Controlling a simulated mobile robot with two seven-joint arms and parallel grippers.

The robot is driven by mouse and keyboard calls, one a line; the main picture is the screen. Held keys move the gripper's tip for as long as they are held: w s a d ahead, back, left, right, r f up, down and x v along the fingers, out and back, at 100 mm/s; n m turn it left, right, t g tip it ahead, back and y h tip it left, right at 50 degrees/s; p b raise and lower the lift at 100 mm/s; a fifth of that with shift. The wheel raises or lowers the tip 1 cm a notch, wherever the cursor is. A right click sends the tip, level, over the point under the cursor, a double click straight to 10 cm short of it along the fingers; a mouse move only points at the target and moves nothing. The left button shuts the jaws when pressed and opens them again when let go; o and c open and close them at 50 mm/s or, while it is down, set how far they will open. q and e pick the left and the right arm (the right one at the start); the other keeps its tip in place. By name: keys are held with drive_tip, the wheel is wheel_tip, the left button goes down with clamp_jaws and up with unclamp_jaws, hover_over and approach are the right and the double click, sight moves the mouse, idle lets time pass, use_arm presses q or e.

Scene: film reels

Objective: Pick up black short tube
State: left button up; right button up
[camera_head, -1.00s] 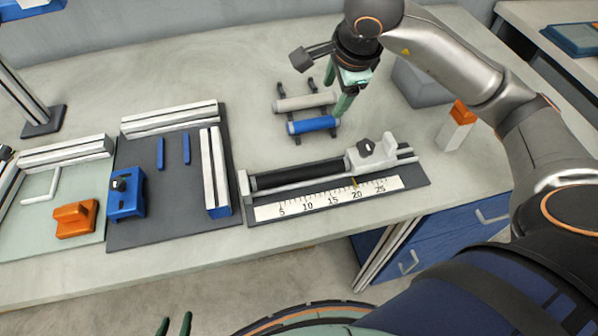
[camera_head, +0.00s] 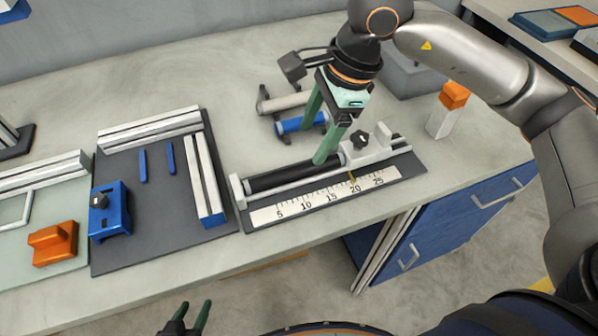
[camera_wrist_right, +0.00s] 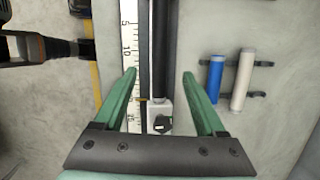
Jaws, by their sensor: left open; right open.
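The black short tube (camera_head: 280,176) lies in the measuring fixture (camera_head: 413,168), between its left end stop and the grey sliding block (camera_head: 372,148). In the right wrist view the black tube (camera_wrist_right: 159,50) runs upward between the fingers. My right gripper (camera_head: 319,130) is open and above the tube's right part, with one fingertip seeming close to the tube. In the right wrist view its green fingers (camera_wrist_right: 158,75) stand on either side of the fixture, with nothing held. My left gripper (camera_head: 190,318) is open and empty, low in front of the table.
A blue tube (camera_head: 291,125) and a pale tube (camera_head: 285,102) lie on a rack behind the fixture. A ruler strip (camera_head: 305,203) runs along its front. A dark board (camera_head: 140,240) with a blue clamp (camera_head: 110,211) is left.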

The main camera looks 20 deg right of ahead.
sight(296, 169)
drive_tip(key=x, duration=0.9)
drive_tip(key=shift+a+f, duration=0.15)
drive_tip(key=shift+a, duration=0.1)
clamp_jaws()
idle(0.4)
